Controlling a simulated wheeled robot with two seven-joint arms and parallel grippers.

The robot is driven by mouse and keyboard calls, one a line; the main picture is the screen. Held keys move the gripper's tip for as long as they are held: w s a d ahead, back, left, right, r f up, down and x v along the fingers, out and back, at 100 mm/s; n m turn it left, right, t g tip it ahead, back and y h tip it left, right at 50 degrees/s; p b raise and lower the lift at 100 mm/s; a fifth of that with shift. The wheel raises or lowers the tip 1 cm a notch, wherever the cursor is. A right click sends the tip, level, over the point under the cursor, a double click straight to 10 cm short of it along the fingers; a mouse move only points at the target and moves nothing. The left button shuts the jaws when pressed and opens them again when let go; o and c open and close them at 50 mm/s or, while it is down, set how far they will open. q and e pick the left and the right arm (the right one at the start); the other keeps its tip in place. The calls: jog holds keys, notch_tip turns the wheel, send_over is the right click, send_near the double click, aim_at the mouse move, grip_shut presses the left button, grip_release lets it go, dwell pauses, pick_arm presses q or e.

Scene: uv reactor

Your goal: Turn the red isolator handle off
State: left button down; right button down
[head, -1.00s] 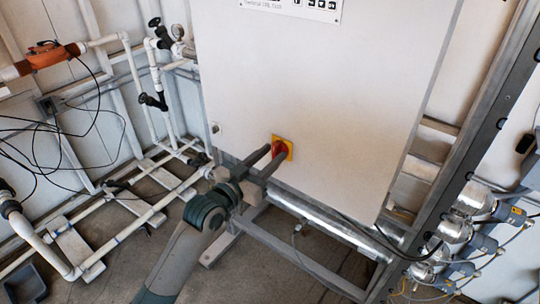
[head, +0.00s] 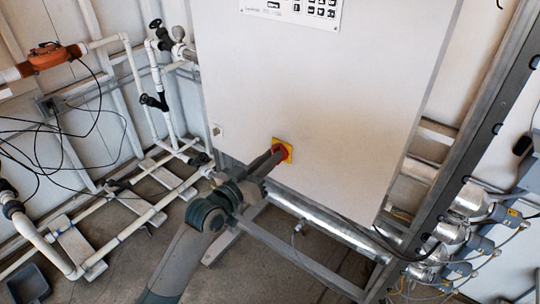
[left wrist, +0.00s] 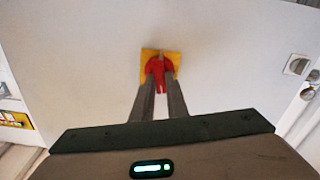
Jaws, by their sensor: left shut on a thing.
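The red isolator handle (left wrist: 159,68) sits on a yellow square plate (head: 285,149) on the lower front of the large white cabinet (head: 320,90). In the left wrist view the handle's grip points down the picture, and the yellow plate (left wrist: 175,58) looks roughly square to the view. My left gripper (head: 272,155) reaches up to the handle from the lower left. Its two fingers (left wrist: 161,80) are close together on either side of the red grip, shut on it. The fingers hide part of the handle in the head view. My right gripper is not in view.
White pipes with black valves (head: 154,100) and an orange actuator (head: 48,57) stand at the left, with loose black cables. A steel frame rail (head: 300,262) runs below the cabinet. Silver lamp-end fittings (head: 470,199) with cables stand at the right. A small latch (left wrist: 296,65) shows on the cabinet.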

pick_arm(q)
jog(key=shift+w+a+f+n+p, duration=0.1)
jog(key=shift+n+p, duration=1)
jog(key=shift+n, duration=1.45)
jog(key=shift+w+a+f+n+p, duration=0.1)
jog(key=shift+n+p, duration=1)
jog(key=shift+n, duration=1.5)
jog(key=shift+a+f+n+p, duration=0.1)
jog(key=shift+n+p, duration=1)
jog(key=shift+n, duration=1.45)
jog(key=c, duration=1.7)
grip_release()
jog(key=shift+c, duration=0.2)
jog(key=shift+s, duration=0.1)
jog(key=shift+f, duration=0.2)
